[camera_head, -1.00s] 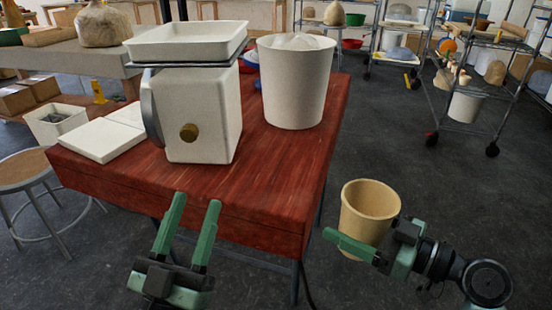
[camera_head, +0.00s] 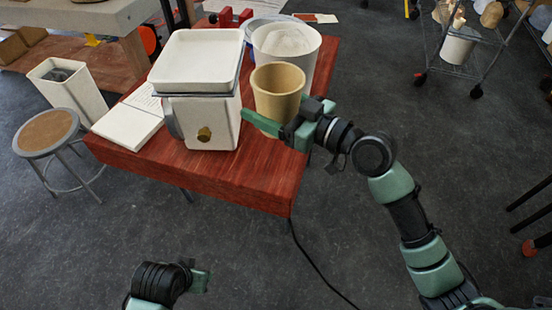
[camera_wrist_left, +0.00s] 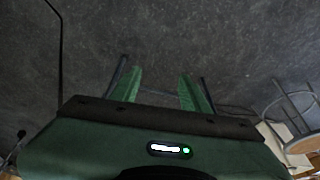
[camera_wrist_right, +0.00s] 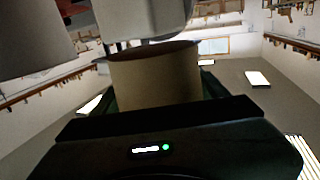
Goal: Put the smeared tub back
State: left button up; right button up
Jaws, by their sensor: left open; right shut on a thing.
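A tan tub (camera_head: 277,92) is held upright in my right gripper (camera_head: 285,122), whose fingers lie along its sides. The tub is above the red table (camera_head: 210,174), in front of the white bucket and just right of the white scale. Its wall fills the middle of the right wrist view (camera_wrist_right: 155,80). I cannot make out a smear on it. My left gripper (camera_head: 198,281) is low at the bottom of the head view, away from the table. In the left wrist view its fingers (camera_wrist_left: 160,90) are apart with nothing between them.
The white scale (camera_head: 222,122) with its tray (camera_head: 198,62) stands left of the tub. The white bucket (camera_head: 305,62) of pale powder is close behind. A red clamp-like tool (camera_head: 226,18) is at the back. A stool (camera_head: 45,133) stands left; a cable (camera_head: 310,258) crosses the floor.

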jog(key=shift+w+a+r, duration=0.1)
jog(key=shift+a, duration=0.05)
pick_arm(q)
jog(key=s+a+f+g, duration=0.1)
jog(key=s+f, duration=0.3)
jog(key=f, duration=0.7)
jog(key=s+f+g, duration=0.1)
jog(key=s+f, duration=0.2)
jog(key=f, duration=0.9)
jog(key=s+a+f+b, duration=0.2)
jog(key=s+f+b, duration=0.1)
jog(key=s+f, duration=1)
jog(key=shift+s+a+g, duration=0.25)
jog(key=shift+s+g, duration=0.05)
jog(key=shift+s, duration=0.2)
pick_arm(e)
notch_tip(320, 180, down, 20)
pick_arm(q)
jog(key=shift+f, duration=0.1)
